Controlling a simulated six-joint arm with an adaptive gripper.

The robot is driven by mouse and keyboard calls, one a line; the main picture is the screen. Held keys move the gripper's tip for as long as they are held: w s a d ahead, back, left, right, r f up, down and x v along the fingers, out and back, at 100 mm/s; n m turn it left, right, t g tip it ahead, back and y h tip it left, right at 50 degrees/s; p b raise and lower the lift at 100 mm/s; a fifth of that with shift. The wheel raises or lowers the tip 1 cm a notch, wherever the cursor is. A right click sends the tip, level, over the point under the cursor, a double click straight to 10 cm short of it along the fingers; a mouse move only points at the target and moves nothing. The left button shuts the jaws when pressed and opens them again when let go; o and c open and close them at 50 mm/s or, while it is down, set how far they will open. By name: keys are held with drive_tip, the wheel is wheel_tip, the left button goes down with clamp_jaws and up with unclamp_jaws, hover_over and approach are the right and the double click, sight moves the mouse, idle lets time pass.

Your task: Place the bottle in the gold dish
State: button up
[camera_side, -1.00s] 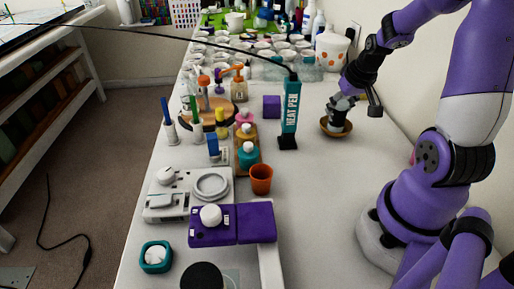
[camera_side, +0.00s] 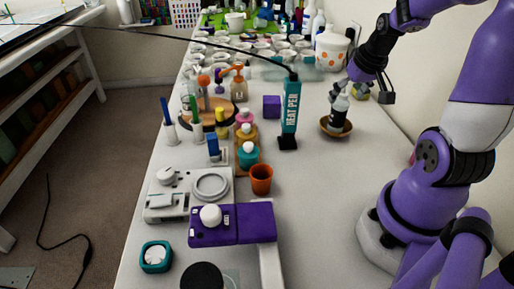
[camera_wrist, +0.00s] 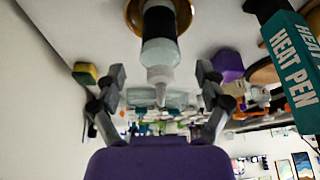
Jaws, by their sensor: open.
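The bottle (camera_side: 339,109), dark-bodied with a pale label and nozzle, stands upright in the gold dish (camera_side: 326,130) near the right side of the table. In the wrist view the bottle (camera_wrist: 160,52) points its nozzle toward my gripper, and the gold dish (camera_wrist: 133,18) shows around its base. My gripper (camera_side: 341,87) is just above the bottle in the side view. In the wrist view my gripper (camera_wrist: 161,72) is open, with a finger on each side of the nozzle and visible gaps between.
A tall teal heat pen box (camera_side: 290,110) stands left of the dish, with a purple cube (camera_side: 271,106) beyond it. An orange cup (camera_side: 261,179) stands nearer the camera. Many white cups fill the back. The table in front of the dish is clear.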

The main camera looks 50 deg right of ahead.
drive_tip(key=v, duration=0.7)
drive_tip(key=a+r+n+t+y, duration=0.1)
drive_tip(key=a+n, duration=0.5)
drive_tip(key=a, duration=1.3)
drive_tip(key=shift+w+a+n+t+y, duration=0.2)
drive_tip(key=shift+a+n+t+y, duration=0.2)
drive_tip(key=shift+y, duration=0.4)
